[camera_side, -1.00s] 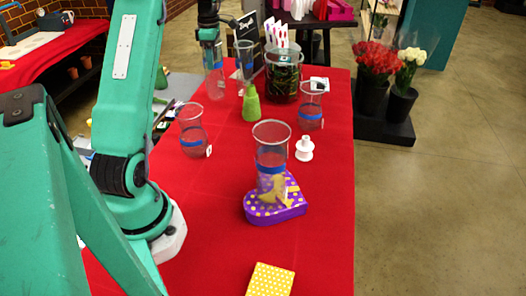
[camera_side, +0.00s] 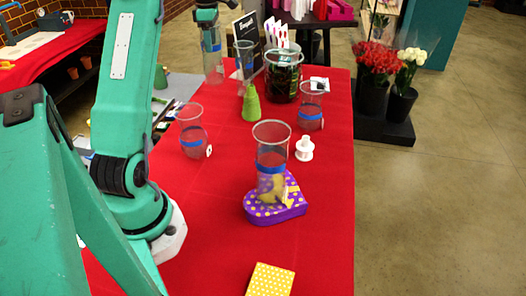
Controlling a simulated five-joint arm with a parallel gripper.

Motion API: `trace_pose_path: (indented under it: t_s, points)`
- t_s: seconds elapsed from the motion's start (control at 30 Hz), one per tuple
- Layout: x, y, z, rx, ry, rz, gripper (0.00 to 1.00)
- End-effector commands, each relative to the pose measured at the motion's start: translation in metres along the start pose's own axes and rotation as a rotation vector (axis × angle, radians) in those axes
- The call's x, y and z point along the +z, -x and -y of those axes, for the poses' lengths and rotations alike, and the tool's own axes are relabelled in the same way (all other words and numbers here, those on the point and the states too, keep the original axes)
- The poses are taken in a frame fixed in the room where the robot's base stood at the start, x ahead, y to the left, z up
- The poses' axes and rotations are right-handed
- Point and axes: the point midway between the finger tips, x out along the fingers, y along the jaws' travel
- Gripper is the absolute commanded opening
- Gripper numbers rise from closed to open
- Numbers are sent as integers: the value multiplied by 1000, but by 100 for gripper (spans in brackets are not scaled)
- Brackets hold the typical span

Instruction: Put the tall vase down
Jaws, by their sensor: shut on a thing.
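My gripper (camera_side: 208,20) is at the top of the picture, at the far left end of the red table. It is shut on a tall clear glass vase (camera_side: 213,65) with a blue band. The vase hangs upright below the gripper, its lower end near the far left table edge. I cannot tell whether its base touches anything.
A slim glass vase (camera_side: 245,62), a dark-filled glass jar (camera_side: 283,78) and a green bottle (camera_side: 251,104) stand just right.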

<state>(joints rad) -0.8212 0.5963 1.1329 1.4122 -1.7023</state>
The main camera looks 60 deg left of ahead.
Motion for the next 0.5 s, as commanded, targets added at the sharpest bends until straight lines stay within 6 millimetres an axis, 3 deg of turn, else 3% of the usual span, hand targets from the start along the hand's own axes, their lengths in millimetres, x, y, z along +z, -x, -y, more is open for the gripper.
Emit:
trace_pose_path:
  t_s: [0.27,0.5]
  points:
    - [7,5,2,4,-17,0,0]
    - [40,23,18,5,-103,1,0]
